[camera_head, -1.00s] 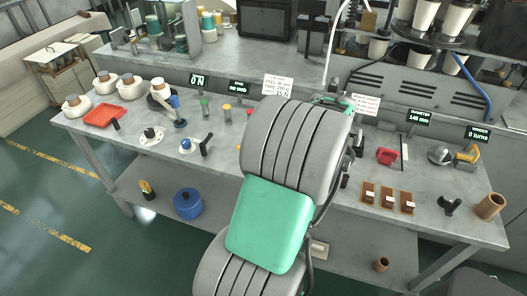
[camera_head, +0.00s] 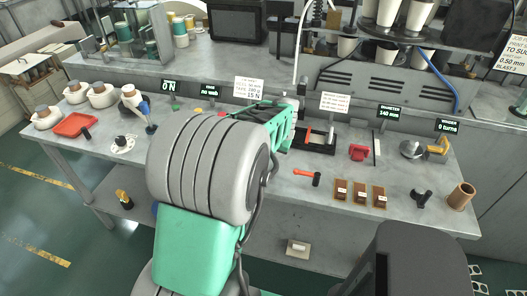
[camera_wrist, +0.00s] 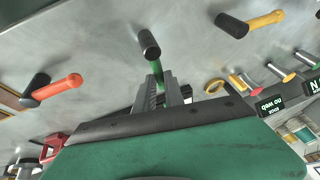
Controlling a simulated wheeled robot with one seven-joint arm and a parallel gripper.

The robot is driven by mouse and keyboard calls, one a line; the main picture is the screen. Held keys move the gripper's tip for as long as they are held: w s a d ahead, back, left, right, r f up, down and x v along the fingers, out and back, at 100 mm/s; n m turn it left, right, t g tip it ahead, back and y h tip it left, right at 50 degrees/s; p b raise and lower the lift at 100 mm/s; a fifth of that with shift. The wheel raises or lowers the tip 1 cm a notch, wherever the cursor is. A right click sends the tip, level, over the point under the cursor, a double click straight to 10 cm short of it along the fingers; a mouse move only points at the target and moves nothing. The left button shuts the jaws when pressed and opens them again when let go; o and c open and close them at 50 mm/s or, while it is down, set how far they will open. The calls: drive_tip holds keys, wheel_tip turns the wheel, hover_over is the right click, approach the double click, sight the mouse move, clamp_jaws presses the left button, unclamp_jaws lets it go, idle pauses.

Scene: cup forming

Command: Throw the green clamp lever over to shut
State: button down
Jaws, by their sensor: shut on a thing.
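In the head view my arm covers this part of the bench, and neither the green lever nor my fingertips can be made out.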

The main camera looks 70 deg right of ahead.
drive_tip(key=shift+s, duration=0.1)
drive_tip(key=c, duration=1.4)
unclamp_jaws()
drive_tip(key=shift+c, duration=0.2)
drive_tip(key=shift+r, duration=0.1)
drive_tip(key=v, duration=0.7)
drive_tip(key=shift+a+r+b, duration=0.2)
drive_tip(key=shift+r+b, duration=0.1)
